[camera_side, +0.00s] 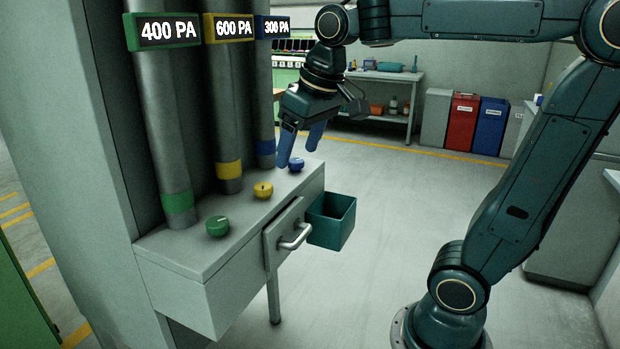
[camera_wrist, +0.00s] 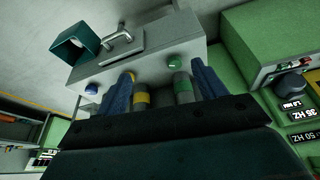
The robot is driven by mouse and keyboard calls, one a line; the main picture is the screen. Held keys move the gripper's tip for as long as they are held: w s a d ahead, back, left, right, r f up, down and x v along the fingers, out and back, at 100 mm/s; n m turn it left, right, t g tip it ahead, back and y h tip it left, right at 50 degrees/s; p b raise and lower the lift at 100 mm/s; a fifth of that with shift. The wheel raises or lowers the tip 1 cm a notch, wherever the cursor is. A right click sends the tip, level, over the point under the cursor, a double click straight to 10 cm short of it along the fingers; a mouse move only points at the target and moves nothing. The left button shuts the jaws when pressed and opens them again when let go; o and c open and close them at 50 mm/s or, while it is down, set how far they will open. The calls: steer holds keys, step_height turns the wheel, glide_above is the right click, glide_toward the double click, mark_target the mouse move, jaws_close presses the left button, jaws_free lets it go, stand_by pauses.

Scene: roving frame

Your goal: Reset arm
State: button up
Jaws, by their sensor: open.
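My gripper (camera_side: 298,157) is open, with its two blue fingers pointing down near the blue knob (camera_side: 296,163) at the far end of the grey console (camera_side: 220,283). Nothing shows between the fingers. In the wrist view my gripper (camera_wrist: 163,72) has its fingers spread, with the console (camera_wrist: 150,60) beyond them. The arm's upper link runs across the top right of the side view. Whether a finger touches the blue knob cannot be told.
The yellow knob (camera_side: 263,189) and green knob (camera_side: 217,226) sit along the console top. Three pipes with pressure signs (camera_side: 168,30) rise behind them. A drawer handle (camera_side: 296,237) and a teal open bin (camera_side: 332,220) are at the console's front.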

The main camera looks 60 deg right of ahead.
steer(key=s+a+f, duration=0.2)
steer(key=s+f, duration=0.1)
steer(key=s, duration=0.2)
steer(key=s+a+f+n+t, duration=0.1)
steer(key=s+a+f, duration=0.1)
steer(key=s, duration=0.4)
steer(key=shift+s+f+n+t+y, duration=0.15)
steer(key=shift+f+n+t+y, duration=0.15)
steer(key=shift+f, duration=0.6)
stand_by(1.0)
